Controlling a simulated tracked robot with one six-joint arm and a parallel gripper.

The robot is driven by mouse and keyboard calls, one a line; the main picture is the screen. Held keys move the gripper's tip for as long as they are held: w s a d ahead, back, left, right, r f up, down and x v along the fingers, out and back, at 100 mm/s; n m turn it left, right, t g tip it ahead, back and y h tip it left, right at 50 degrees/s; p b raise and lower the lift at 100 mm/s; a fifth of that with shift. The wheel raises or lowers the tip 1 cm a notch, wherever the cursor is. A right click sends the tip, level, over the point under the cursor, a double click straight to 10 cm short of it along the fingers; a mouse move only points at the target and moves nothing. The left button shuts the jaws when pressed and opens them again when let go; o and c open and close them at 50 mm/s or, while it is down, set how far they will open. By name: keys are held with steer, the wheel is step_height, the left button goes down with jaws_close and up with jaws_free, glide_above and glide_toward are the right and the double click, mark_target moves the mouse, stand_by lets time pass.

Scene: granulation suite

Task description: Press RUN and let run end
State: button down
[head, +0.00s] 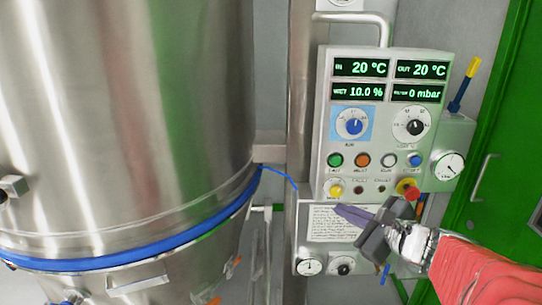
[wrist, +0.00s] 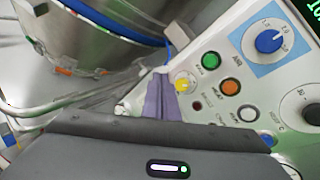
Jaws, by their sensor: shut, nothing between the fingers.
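The grey control panel (head: 392,135) stands right of the steel vessel. Its round buttons are green (head: 335,160), orange (head: 362,160), white (head: 388,160) and blue (head: 415,160), with a yellow button (head: 335,189) below the green one. The button labels are too small to read surely, so I cannot tell which is RUN. The displays (head: 362,68) read IN 20 °C, OUT 20 °C, wet 10.0 % and 0 mbar. My gripper (head: 338,208) is shut and empty, its purple fingertips just below the yellow button. In the wrist view the fingertips (wrist: 160,76) appear left of the yellow button (wrist: 182,84); contact is unclear.
A red emergency knob (head: 407,188) sits at the panel's lower right. Blue (head: 353,124) and black (head: 414,127) dials sit above the buttons. The steel vessel (head: 130,110) with a blue band fills the left. A green door (head: 505,130) is at right.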

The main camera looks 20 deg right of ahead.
steer(key=s+d+r+m+t+h, duration=0.1)
steer(key=s+d+r+m+h, duration=0.1)
steer(key=d+m, duration=0.4)
steer(key=s+d+r+m+t+h, duration=0.1)
steer(key=d+m+h, duration=0.4)
steer(key=d, duration=0.5)
steer(key=shift+s+d+r+m+t+h, duration=0.15)
steer(key=shift+s+r+m+t+h, duration=0.2)
steer(key=shift+s+m+t, duration=0.3)
glide_toward(390, 162)
steer(key=x, duration=0.6)
steer(key=shift+w+d+r, duration=0.1)
steer(key=shift+w, duration=0.05)
